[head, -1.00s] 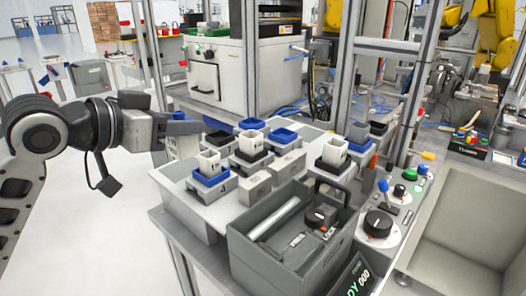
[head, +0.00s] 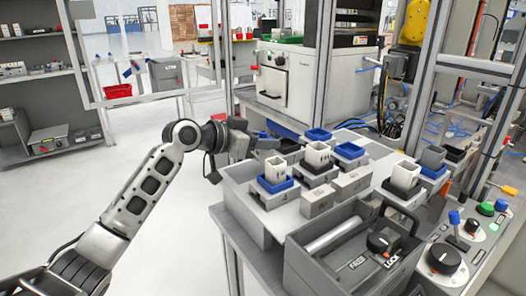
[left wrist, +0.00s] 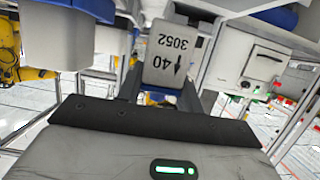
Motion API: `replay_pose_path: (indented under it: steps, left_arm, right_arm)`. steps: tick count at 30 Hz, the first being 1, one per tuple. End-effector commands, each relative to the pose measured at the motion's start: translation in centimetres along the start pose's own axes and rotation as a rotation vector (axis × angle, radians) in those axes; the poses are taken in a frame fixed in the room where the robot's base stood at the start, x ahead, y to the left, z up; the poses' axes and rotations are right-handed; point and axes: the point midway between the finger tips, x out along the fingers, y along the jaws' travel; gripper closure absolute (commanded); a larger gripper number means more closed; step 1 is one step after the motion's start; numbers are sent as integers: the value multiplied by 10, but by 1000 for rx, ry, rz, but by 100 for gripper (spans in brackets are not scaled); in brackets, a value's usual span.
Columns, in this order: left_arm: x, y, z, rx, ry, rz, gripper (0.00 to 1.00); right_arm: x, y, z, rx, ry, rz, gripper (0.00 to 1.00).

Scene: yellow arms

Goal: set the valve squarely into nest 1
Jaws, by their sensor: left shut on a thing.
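My left gripper (head: 268,144) reaches in from the left, level, over the far left edge of the bench of nests. In the left wrist view a pale block marked "40 3052" with an arrow, which I take to be the valve (left wrist: 172,58), sits at the jaws. The gripper is shut on it. In the head view the held block cannot be made out clearly. Blue and black nests stand on the bench; one blue nest (head: 275,185) holds a white block. I cannot tell which is nest 1. My right gripper is out of view.
A grey bin (head: 345,270) with a cylinder and a lock knob stands at the bench front. A control panel (head: 455,262) with knobs is at the right. Grey blocks (head: 317,203) stand before the nests. A metal post (head: 322,65) rises behind. Open floor lies left.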

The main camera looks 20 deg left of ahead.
Motion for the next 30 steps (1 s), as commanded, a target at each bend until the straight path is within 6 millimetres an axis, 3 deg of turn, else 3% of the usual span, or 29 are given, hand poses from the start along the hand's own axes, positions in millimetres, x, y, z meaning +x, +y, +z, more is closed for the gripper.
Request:
replay_pose_path:
  steps: [6,19,20,21,30]
  left_arm:
    - [10,-1,27,-4,0,1,92]
    - [12,-1,35,-1,1,0,92]
    - [12,-1,34,-1,0,0,56]
    - [11,-1,34,-1,0,0,45]
    - [11,-1,32,-1,0,0,42]
  right_arm:
    - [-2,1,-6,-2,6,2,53]
    - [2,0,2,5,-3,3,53]
    - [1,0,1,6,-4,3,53]
    - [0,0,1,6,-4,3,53]
    - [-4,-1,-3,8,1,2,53]
